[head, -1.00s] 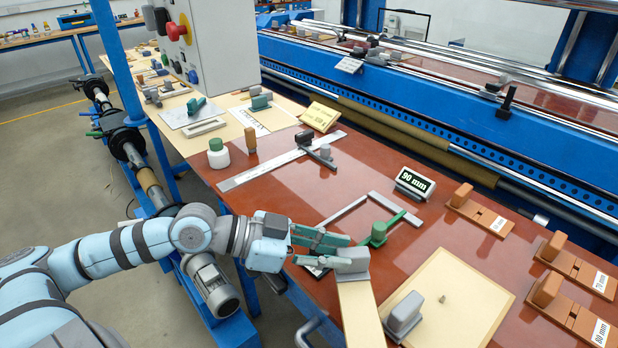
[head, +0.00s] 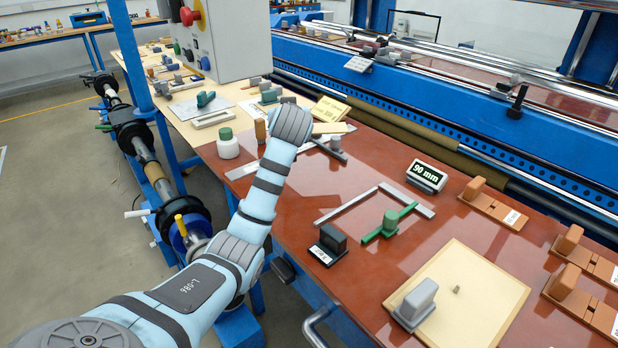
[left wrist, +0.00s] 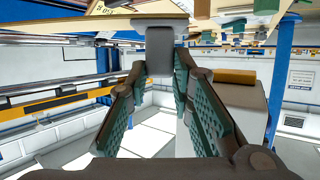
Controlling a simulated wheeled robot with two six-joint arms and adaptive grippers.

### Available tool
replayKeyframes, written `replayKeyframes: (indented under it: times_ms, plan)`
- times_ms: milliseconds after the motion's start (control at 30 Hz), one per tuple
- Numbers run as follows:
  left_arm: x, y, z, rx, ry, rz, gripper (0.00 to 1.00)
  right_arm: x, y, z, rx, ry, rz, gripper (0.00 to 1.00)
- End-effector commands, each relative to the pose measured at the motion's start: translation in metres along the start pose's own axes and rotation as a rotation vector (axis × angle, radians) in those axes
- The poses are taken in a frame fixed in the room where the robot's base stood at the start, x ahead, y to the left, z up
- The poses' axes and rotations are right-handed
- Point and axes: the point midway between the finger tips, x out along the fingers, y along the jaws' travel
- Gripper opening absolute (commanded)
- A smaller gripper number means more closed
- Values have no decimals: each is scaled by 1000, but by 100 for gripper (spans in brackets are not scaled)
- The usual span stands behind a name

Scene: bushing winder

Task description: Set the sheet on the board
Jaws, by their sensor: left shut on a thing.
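My left gripper (left wrist: 160,62) is shut on a grey block-shaped handle (left wrist: 160,44) in the left wrist view, with the pale beige sheet (left wrist: 90,24) attached beyond it. In the head view the fingers are hidden behind my wrist; part of the beige sheet (head: 334,128) shows just right of it, over the back left of the red-brown table. A flat beige board (head: 478,290) lies at the front right of the table, with a small peg on it and a grey block (head: 415,304) at its left edge. My right gripper is not in view.
A green-capped white bottle (head: 228,146) stands left of my wrist. A grey angle frame and green-handled tool (head: 389,222), a black labelled block (head: 328,244) and a 90 mm display (head: 426,176) sit mid-table. Brown labelled blocks (head: 492,206) line the right. A control box (head: 222,40) stands behind.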

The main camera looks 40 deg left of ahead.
Motion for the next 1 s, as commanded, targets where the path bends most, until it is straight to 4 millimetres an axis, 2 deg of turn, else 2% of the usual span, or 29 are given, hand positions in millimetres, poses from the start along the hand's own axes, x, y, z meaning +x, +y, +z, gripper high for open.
replayKeyframes:
  times_ms: [67,200,300,400,467,567,700,800,1000]
  plan:
    - [-7,1,-8,-54,-1,-127,0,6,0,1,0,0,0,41]
    - [-38,1,-27,-134,0,-356,0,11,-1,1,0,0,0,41]
    - [-65,2,-42,-178,1,-480,0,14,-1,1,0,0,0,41]
    - [-78,2,-43,-197,1,-545,0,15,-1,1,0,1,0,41]
    - [-76,2,-32,-198,0,-556,0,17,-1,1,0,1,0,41]
    - [-64,1,0,-195,0,-557,0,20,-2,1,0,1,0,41]
    - [-44,0,52,-193,0,-557,0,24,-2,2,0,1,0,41]
    - [-34,0,80,-195,1,-556,0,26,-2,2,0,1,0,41]
    - [-23,0,106,-196,2,-555,0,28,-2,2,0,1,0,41]
